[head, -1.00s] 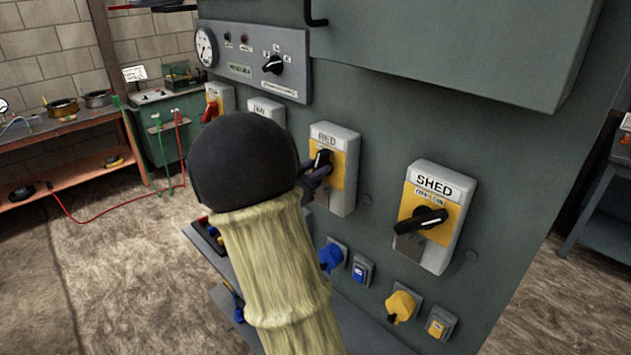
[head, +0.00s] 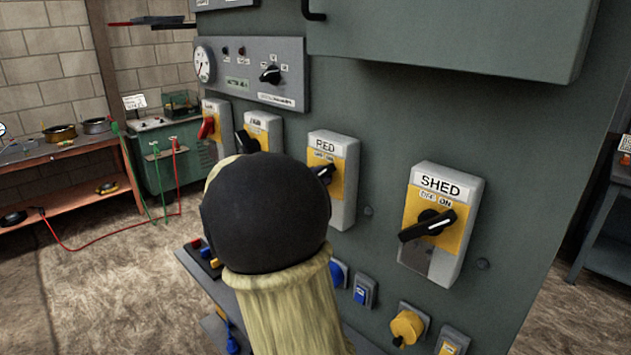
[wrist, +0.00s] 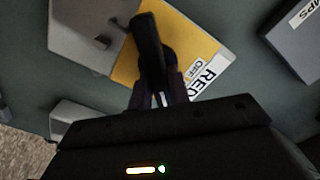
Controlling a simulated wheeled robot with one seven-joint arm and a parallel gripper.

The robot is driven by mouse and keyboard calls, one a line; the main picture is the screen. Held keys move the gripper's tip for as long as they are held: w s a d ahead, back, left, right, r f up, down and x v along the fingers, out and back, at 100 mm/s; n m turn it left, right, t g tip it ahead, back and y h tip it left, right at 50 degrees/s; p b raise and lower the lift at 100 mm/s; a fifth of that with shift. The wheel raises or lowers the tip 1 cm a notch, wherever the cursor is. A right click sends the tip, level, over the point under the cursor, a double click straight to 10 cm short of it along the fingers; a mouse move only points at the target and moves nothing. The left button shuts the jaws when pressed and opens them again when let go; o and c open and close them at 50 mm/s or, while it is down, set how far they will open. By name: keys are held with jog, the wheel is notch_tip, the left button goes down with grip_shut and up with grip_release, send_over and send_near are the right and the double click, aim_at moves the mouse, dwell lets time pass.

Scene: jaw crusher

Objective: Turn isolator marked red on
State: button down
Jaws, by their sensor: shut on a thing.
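The isolator marked RED (head: 343,200) is a grey box with a yellow plate on the green panel, in the middle of the head view. Its black rotary handle (head: 326,173) is partly hidden behind my arm. In the wrist view the handle (wrist: 149,45) crosses the yellow plate (wrist: 190,42), with the RED and OFF labels beside it. My gripper (wrist: 163,88) is shut on the handle, its dark fingers around the near part. In the head view my wrist hides the fingers. The handle's exact setting is hard to tell.
The SHED isolator (head: 437,225) is to the right, and two more isolators (head: 262,130) are to the left. Blue (head: 338,272) and yellow (head: 407,327) sockets sit below. A gauge panel (head: 250,72) is above. A workbench (head: 70,155) stands far left.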

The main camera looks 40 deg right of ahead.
jog(key=shift+r, duration=0.2)
jog(key=c, duration=1.3)
grip_release()
jog(key=shift+s, duration=0.15)
jog(key=shift+f, duration=0.1)
jog(key=shift+a, duration=0.1)
jog(key=a, duration=0.5)
jog(key=s+a+b, duration=0.1)
jog(key=a, duration=0.5)
jog(key=a+b, duration=0.1)
jog(key=a, duration=0.5)
jog(key=shift+s+a, duration=0.2)
jog(key=shift+w, duration=0.1)
